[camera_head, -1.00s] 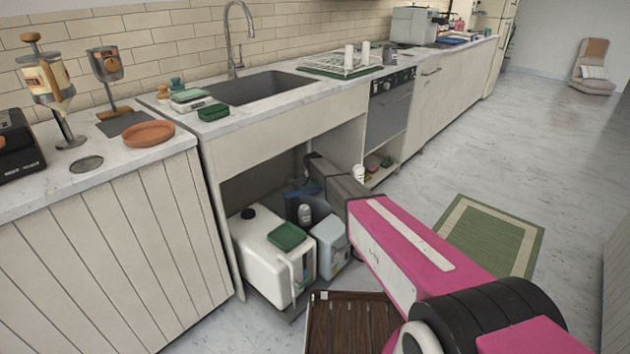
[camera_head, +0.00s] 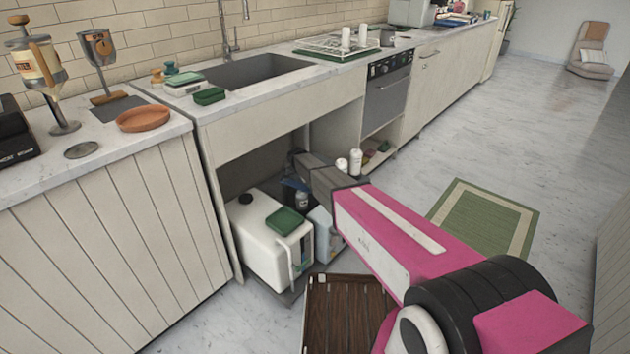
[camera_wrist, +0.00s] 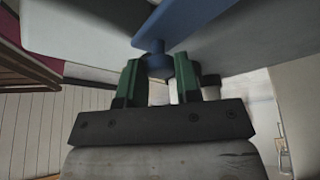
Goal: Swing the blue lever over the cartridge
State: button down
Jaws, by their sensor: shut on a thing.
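The blue lever (camera_wrist: 205,22) runs diagonally across the top of the wrist view. A dark blue knob (camera_wrist: 157,65) hangs from it. My gripper (camera_wrist: 158,82) has its two green fingers shut on this knob, one on each side. In the head view my gripper is inside the open sink cabinet, hidden behind my arm's end. A small dark blue patch (camera_head: 294,183) there may be part of the lever. A white bottle-like cylinder (camera_head: 302,199) stands below it; I cannot tell whether it is the cartridge.
A white tank (camera_head: 262,245) with a green block (camera_head: 286,221) on it fills the cabinet's left side, beside a pale blue container (camera_head: 326,238). White cylinders (camera_head: 355,161) show just beyond my arm. A dark slatted mat (camera_head: 345,312) lies in front. The floor around the green rug (camera_head: 485,220) is clear.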

jog(key=shift+s+a+m+g, duration=0.25)
jog(key=shift+s+a+m, duration=0.2)
jog(key=shift+s+m, duration=0.2)
jog(key=shift+s+a+m+g, duration=0.25)
jog(key=shift+s+a+m, duration=0.25)
jog(key=shift+s, duration=0.2)
jog(key=c, duration=0.8)
grip_release()
jog(key=shift+s, duration=0.1)
jog(key=a+r, duration=0.1)
jog(key=a, duration=0.3)
jog(key=s+a+r, duration=0.1)
jog(key=a, duration=0.8)
jog(key=shift+s+r, duration=0.15)
jog(key=shift+r, duration=0.25)
